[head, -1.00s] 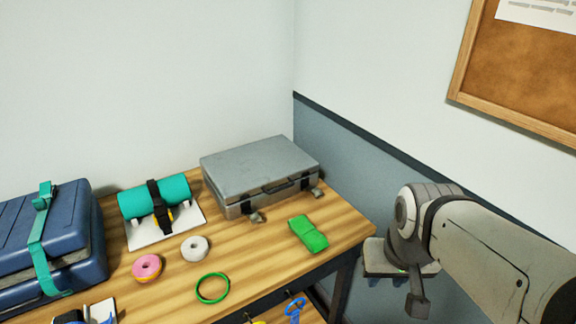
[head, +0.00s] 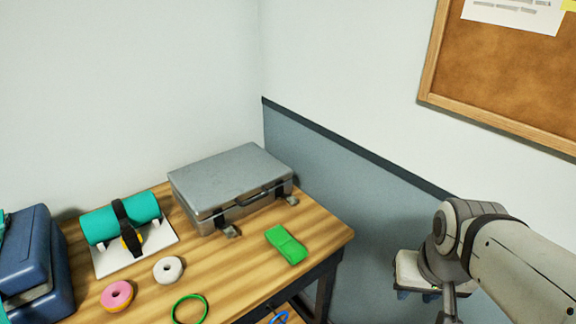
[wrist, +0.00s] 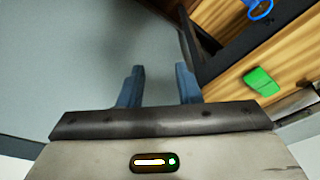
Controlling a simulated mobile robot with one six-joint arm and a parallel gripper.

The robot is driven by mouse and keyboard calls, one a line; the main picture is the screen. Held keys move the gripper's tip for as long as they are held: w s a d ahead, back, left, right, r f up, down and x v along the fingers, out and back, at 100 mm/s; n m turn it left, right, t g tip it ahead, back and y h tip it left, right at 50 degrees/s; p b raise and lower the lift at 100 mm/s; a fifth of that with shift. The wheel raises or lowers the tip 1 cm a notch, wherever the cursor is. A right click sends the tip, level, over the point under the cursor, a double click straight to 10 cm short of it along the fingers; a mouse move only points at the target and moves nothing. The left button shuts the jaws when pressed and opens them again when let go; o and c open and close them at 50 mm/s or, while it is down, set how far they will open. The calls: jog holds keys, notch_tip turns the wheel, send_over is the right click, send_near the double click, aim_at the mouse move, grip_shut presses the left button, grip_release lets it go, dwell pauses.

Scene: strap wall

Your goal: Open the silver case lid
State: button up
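The silver case (head: 230,178) lies flat near the back corner of the wooden table, with its lid down. Its handle is on the front side, between two latches (head: 229,231) that hang outward at the front edge. My gripper (wrist: 160,86) is open and empty in the wrist view, its two blue fingers apart over the grey floor. In the head view my gripper (head: 418,294) hangs off the table's right side, well apart from the case. The case's back side is hidden.
A green block (head: 286,245) lies in front of the case; it also shows in the wrist view (wrist: 261,81). A teal roll (head: 120,218), white ring (head: 168,270), pink donut (head: 117,296) and green ring (head: 190,309) lie left. A corkboard (head: 500,75) hangs on the right wall.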

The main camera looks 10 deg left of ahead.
jog(key=w+a+f+m+t+p, duration=0.1)
jog(key=w+a+t, duration=0.1)
jog(key=w, duration=0.4)
jog(key=w+a+f+m+t, duration=0.1)
jog(key=w+a+m, duration=0.1)
jog(key=w, duration=0.5)
jog(key=m+t+y+p, duration=0.3)
jog(key=m+t+y, duration=0.2)
jog(key=y, duration=0.7)
send_near(254, 201)
jog(key=shift+w+a, duration=0.45)
jog(key=shift+a, duration=0.1)
jog(key=p+x, duration=0.1)
jog(key=x, duration=0.6)
jog(key=shift+w+a+f, duration=0.15)
jog(key=shift+a, duration=0.05)
jog(key=shift+c, duration=0.4)
grip_shut()
